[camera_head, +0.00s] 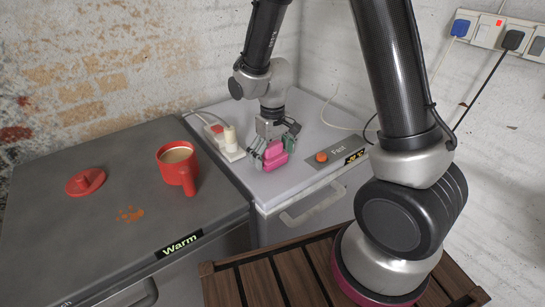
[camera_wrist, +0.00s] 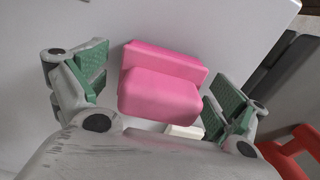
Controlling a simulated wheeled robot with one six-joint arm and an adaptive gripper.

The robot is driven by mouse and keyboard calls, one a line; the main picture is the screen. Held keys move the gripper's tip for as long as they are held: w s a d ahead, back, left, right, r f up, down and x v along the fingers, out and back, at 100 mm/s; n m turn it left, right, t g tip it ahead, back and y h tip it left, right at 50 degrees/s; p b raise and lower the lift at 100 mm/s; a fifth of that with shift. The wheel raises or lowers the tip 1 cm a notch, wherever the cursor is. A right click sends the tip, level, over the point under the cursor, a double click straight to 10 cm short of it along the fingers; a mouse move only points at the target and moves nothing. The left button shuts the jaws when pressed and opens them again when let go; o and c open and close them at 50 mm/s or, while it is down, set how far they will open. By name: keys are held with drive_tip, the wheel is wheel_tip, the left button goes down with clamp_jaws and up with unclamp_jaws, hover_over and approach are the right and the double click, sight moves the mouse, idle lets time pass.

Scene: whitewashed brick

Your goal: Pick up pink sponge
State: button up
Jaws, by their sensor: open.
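The pink sponge (camera_head: 274,153) lies on the light grey top of the cabinet marked Fast (camera_head: 250,185). In the wrist view the pink sponge (camera_wrist: 160,85) shows as a two-tiered pink block between the fingers. My gripper (camera_head: 275,146) is over the sponge with its fingers spread on both sides of it. In the wrist view my gripper (camera_wrist: 153,88) is open, with green finger pads left and right of the sponge and visible gaps to it.
A white power strip (camera_head: 232,152) with plugs lies just left of my gripper. A red mug (camera_head: 178,172) with a drink and a red lid (camera_head: 86,182) stand on the darker cabinet marked Warm (camera_head: 115,240). A red button (camera_head: 321,157) is to the sponge's right.

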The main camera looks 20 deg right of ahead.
sight(273, 144)
drive_tip(key=c, duration=1.1)
drive_tip(key=shift+r, duration=0.1)
wheel_tip(273, 144, up, 10)
drive_tip(key=shift+f, duration=0.1)
